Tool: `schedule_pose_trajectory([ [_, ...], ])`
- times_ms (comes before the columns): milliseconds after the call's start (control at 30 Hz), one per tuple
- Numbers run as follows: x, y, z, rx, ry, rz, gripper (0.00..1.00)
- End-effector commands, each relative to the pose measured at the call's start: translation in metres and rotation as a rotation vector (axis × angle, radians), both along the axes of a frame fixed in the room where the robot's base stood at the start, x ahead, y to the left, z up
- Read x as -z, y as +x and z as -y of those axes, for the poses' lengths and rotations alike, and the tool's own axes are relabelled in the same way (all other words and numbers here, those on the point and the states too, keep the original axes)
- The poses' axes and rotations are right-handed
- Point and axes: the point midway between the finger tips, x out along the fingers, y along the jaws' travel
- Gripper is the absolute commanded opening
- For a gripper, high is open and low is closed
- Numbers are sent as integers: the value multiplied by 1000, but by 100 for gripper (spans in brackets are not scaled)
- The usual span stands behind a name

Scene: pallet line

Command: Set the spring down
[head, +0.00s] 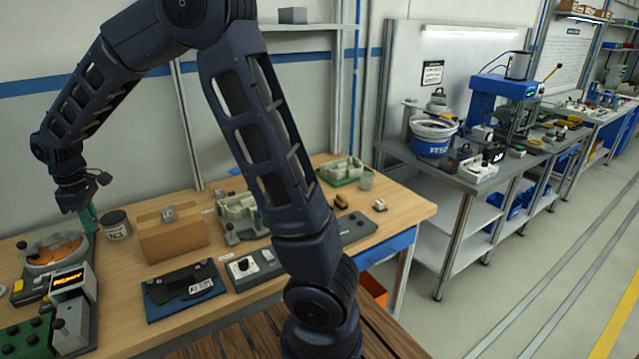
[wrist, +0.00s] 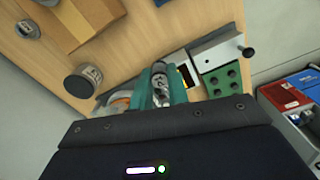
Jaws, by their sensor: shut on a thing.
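My gripper (head: 88,215) is at the far left of the head view, above the wooden bench beside a round dish with an orange inside (head: 55,252). In the wrist view its two green fingers (wrist: 163,92) are shut on a small grey metallic piece (wrist: 160,78), which seems to be the spring. Its lower end and any contact with what lies below are hidden. In the head view the held piece cannot be made out.
A dark-lidded can (head: 117,224) stands close to the right of my gripper, with a cardboard box (head: 172,236) beyond. A device with a lit display (head: 73,285) and a green block (head: 28,338) stand in front. A blue mat (head: 184,288) lies further right.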

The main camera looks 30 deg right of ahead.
Motion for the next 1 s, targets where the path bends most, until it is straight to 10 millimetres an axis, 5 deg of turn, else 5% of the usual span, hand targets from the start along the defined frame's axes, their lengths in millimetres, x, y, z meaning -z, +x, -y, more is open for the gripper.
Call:
schedule_pose_trajectory([
  [433,-104,2,1,4,3,3,0],
  [767,-102,64,50,119,4,-2,0],
  [1000,-104,128,115,251,7,-3,0],
])
